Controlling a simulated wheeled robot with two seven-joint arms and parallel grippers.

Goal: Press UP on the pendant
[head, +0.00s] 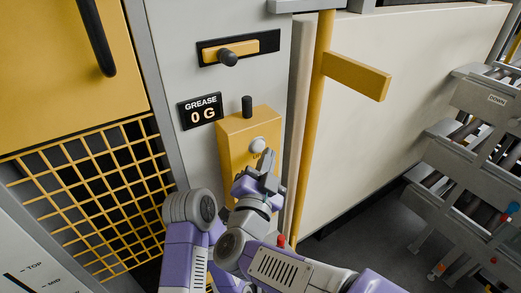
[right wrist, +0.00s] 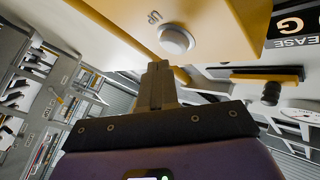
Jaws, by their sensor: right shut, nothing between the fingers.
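The pendant (head: 236,132) is a yellow box on the grey panel, with a black knob on top. Its round white button (head: 257,146) is on the front face, with a label partly hidden below it. In the right wrist view the button (right wrist: 176,40) is close, beside the letters "UP" (right wrist: 153,17). My right gripper (head: 269,167) is shut and empty, its fingertips just below the button in the head view. In the right wrist view the fingertips (right wrist: 158,66) point toward the pendant, with a small gap in the picture between them and the button. My left gripper is not seen.
A "GREASE 0 G" display (head: 202,111) is left of the pendant, and a yellow handle (head: 231,52) is above. A yellow post (head: 316,110) with a sideways arm stands close on the right. A yellow grid (head: 85,190) is left; a roller rack (head: 470,160) is far right.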

